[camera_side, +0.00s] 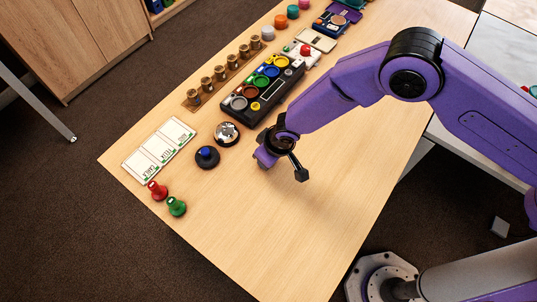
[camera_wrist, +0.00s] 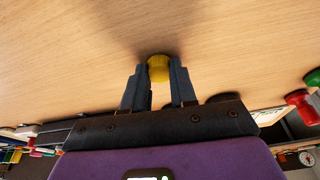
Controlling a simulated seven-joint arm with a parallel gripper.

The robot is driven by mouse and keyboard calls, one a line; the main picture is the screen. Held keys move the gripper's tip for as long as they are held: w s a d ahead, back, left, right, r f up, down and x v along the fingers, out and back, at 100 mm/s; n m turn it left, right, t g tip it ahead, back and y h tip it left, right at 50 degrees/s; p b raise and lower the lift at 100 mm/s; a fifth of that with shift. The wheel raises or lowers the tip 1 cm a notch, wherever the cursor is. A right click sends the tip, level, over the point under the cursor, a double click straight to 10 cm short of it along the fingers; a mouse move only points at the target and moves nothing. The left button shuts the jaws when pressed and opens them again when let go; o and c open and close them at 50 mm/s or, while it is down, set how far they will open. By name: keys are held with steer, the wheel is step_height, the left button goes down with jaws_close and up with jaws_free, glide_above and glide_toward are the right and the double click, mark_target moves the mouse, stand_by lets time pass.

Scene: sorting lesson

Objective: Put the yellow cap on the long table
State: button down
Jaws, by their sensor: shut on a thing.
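The yellow cap (camera_wrist: 159,66) is between the two dark fingertips of my gripper (camera_wrist: 158,75) in the wrist view, and the fingers are shut on it. Bare wood lies behind it; I cannot tell whether the cap touches the surface. In the side view my gripper (camera_side: 264,157) is low over the long wooden table (camera_side: 320,215), right of the silver dome, and the cap is hidden there. I take this wooden table to be the long table.
A black tray of coloured discs (camera_side: 262,85), a silver dome (camera_side: 227,133), a black base with a blue knob (camera_side: 207,157), a labelled white card (camera_side: 158,150), and red (camera_side: 157,190) and green (camera_side: 176,206) pegs line the left side. The table's middle and front are clear.

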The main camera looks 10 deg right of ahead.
steer(key=shift+f, duration=0.1)
steer(key=c, duration=0.9)
jaws_free()
steer(key=v, duration=1.2)
